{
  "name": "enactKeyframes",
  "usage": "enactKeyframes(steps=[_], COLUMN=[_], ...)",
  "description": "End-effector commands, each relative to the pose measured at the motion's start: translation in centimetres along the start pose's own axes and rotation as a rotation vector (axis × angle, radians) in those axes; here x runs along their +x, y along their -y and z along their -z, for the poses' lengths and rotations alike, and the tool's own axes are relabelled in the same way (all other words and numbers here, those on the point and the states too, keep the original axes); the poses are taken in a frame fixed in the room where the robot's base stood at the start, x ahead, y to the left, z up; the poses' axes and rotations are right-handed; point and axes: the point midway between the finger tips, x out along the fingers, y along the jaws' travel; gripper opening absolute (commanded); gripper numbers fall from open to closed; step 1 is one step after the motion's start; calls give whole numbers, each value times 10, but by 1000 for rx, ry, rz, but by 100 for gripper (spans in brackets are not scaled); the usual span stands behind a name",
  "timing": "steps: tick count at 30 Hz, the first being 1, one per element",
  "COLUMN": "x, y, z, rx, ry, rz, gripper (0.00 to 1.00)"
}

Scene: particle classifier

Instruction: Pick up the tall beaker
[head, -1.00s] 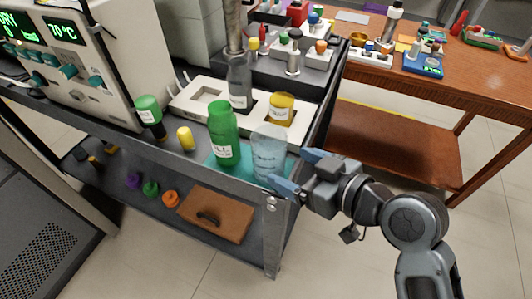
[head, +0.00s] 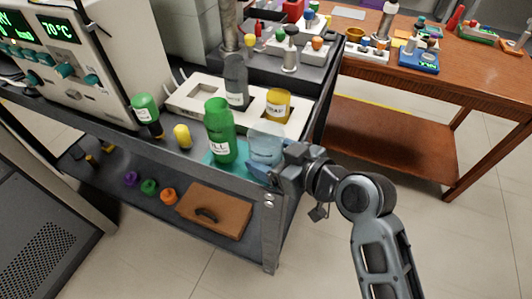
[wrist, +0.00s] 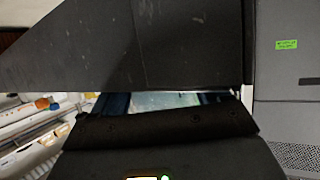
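The tall beaker (head: 267,142) is clear glass and stands upright at the near right corner of the cart's top, on a teal mat (head: 215,154). My gripper (head: 268,160) reaches it from the right, at its lower half. One blue finger shows in front of the beaker; the other is mostly hidden behind it. In the wrist view, the fingers stand apart (wrist: 165,102) with a pale glassy surface between them. I cannot tell whether they touch the glass.
A green bottle (head: 220,130) stands just left of the beaker. A brown drawer box (head: 214,210) is on the lower shelf. The floor to the right is clear.

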Motion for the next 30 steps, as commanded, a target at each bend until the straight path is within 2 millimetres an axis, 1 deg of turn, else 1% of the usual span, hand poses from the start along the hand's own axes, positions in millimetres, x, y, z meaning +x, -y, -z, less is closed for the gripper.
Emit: enactKeyframes(steps=[1,10,23,30], x=[0,0,-1,-5], y=[0,0,0,0], z=[0,0,4,14], rx=[0,0,0,-1], ry=[0,0,-2,-4], rz=[0,0,-1,-1], gripper=[60,31,30,30])
